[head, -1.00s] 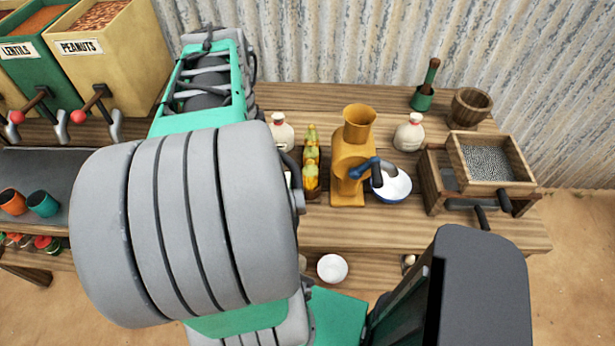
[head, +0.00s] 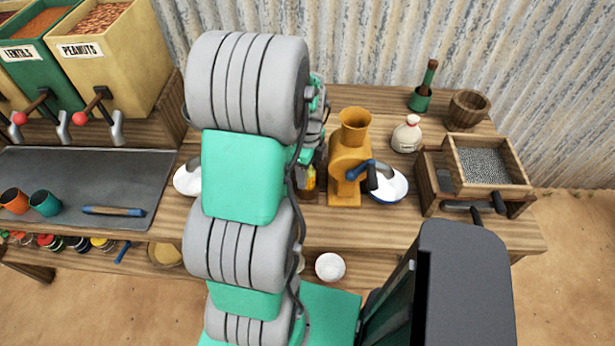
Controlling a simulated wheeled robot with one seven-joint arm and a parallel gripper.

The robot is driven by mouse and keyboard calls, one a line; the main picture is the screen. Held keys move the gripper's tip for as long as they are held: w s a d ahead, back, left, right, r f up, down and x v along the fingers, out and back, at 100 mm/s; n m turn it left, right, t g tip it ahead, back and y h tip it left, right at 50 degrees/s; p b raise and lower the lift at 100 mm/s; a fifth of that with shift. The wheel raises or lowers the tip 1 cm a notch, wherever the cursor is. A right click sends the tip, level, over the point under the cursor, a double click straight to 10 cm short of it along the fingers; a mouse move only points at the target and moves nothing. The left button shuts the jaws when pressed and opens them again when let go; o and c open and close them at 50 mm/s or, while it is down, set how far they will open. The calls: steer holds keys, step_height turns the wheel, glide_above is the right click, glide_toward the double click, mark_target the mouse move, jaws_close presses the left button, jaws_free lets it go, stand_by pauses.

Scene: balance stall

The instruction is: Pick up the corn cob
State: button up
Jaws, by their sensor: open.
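The corn (head: 309,178) shows as a small yellow patch on the wooden table, just left of the orange-yellow grinder. My arm hides most of it, so I cannot make out single cobs. My gripper (head: 312,145) is partly seen behind my arm, above and close to the corn. It is open. Its fingertips are hidden, and I cannot tell whether they touch a cob.
A cloth sack (head: 406,136) and a wooden sieve box (head: 485,165) are farther right. A grey tray (head: 110,180) lies left.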

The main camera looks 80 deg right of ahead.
jaws_close()
stand_by(0.7)
